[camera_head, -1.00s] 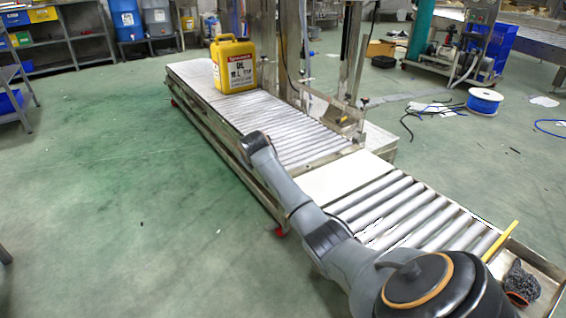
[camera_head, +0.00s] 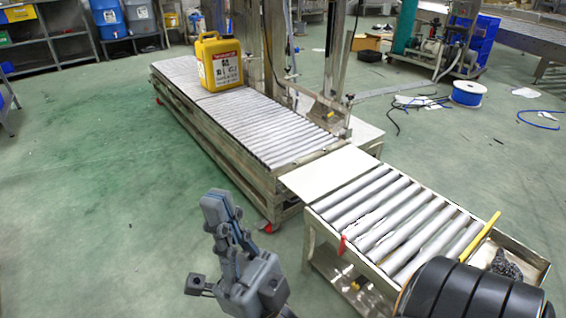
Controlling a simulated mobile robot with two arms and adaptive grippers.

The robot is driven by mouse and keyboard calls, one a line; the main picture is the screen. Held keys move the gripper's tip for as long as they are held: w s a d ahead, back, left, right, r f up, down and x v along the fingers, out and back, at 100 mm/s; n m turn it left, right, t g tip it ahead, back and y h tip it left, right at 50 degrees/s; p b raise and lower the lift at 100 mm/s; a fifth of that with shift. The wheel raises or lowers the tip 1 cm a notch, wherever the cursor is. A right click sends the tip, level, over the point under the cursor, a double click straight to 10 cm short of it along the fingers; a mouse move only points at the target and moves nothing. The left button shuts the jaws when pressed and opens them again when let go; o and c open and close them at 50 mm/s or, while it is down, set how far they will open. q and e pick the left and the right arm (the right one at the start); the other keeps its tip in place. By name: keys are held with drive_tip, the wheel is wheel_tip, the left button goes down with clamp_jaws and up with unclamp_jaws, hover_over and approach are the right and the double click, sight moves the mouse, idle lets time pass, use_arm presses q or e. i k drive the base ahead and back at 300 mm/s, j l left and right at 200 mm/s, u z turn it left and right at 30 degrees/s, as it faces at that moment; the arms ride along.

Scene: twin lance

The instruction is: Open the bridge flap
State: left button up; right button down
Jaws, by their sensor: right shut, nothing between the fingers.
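The bridge flap (camera_head: 328,172) is a pale flat plate lying level between the long roller conveyor (camera_head: 265,128) and the short roller section (camera_head: 385,222). A red handle (camera_head: 342,245) shows on the near side of the short section. My right gripper (camera_head: 219,200) is at the lower middle left, in front of the conveyor side. Its fingers point up in the picture and are shut and empty. It is apart from the flap, to its left and nearer to me. My left gripper is not in view.
A yellow canister (camera_head: 220,65) stands on the long conveyor. A metal frame (camera_head: 335,60) rises behind the rollers. A tray with a yellow bar (camera_head: 485,238) is at the short section's right end. Green floor on the left is clear.

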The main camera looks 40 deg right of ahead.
sight(314, 180)
drive_tip(key=i+z, duration=0.15)
drive_tip(key=z, duration=0.3)
drive_tip(key=i+j+z, duration=0.1)
drive_tip(key=z, duration=0.3)
drive_tip(key=i+j+z, duration=0.1)
drive_tip(key=z, duration=0.35)
drive_tip(key=i+j+z, duration=0.15)
drive_tip(key=z, duration=0.25)
drive_tip(key=i+j+z, duration=0.1)
drive_tip(key=j, duration=0.3)
drive_tip(key=i+j+z, duration=0.1)
drive_tip(key=j, duration=0.3)
drive_tip(key=i+j+z, duration=0.1)
drive_tip(key=j, duration=0.3)
drive_tip(key=i+j+z, duration=0.1)
drive_tip(key=i+j, duration=0.15)
drive_tip(key=j, duration=0.2)
